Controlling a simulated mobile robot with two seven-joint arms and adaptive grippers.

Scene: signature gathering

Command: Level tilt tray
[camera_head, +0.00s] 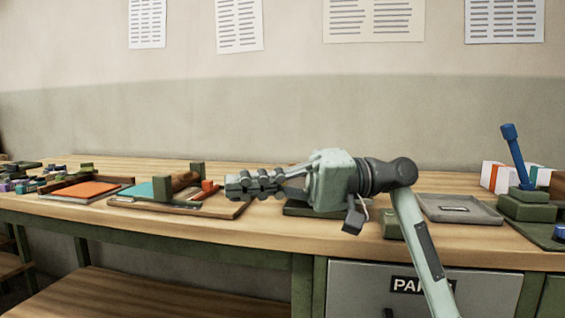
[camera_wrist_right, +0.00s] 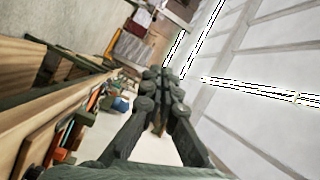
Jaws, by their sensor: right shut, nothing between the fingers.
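A wooden board or tray (camera_head: 222,212) lies on the bench left of centre, with a teal panel, green upright blocks, a brown piece and an orange block on it. A flat grey tray (camera_head: 476,215) with a raised rim lies on the bench to the right. I cannot tell from the frames which one is the tilt tray. My right gripper (camera_head: 232,187) points left above the bench, its fingertips in front of the right end of the wooden board. It is shut and empty, and its fingers meet in the right wrist view (camera_wrist_right: 167,82). My left gripper is not in view.
A tray with an orange panel (camera_head: 93,189) and several small blocks lie to the left. A blue-handled stamp or lever (camera_head: 514,150) stands on a green base at the right. A grey drawer (camera_head: 460,290) sits under the bench. The wall behind holds papers.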

